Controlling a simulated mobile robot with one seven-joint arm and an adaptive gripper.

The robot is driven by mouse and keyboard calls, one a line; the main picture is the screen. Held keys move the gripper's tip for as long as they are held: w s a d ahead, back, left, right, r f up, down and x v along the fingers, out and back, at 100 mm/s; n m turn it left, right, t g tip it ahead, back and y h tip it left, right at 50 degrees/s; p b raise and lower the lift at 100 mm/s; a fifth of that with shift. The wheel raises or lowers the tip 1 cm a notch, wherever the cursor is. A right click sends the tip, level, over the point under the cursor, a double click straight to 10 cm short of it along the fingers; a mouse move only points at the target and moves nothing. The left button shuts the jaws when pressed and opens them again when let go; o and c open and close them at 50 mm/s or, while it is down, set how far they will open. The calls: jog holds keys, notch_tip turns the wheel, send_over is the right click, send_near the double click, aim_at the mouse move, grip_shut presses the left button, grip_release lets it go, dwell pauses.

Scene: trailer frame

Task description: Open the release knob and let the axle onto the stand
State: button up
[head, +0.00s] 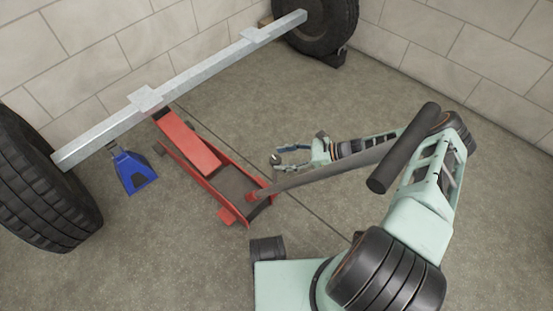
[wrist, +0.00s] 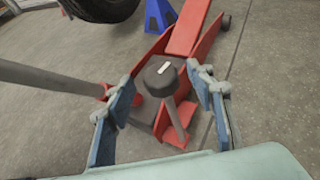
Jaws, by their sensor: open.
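The release knob (wrist: 160,76), dark with a white mark on top, stands at the handle end of the red floor jack (head: 190,145). My gripper (head: 283,157) is open. In the wrist view its two blue fingers (wrist: 166,84) lie on either side of the knob, with visible gaps. Whether the knob is within the fingers' depth I cannot tell. The grey axle (head: 195,78) spans the two wheels, with the jack's far end beneath it. The blue stand (head: 136,172) is under the axle, left of the jack; contact between its top and the axle cannot be made out.
The jack's grey handle (head: 330,165) slants up to a black grip (head: 404,148) close to my arm. Tyres stand at left (head: 40,185) and back right (head: 318,22), the latter beside a dark chock (head: 336,58). Block walls close the back and right.

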jog(key=v, duration=0.9)
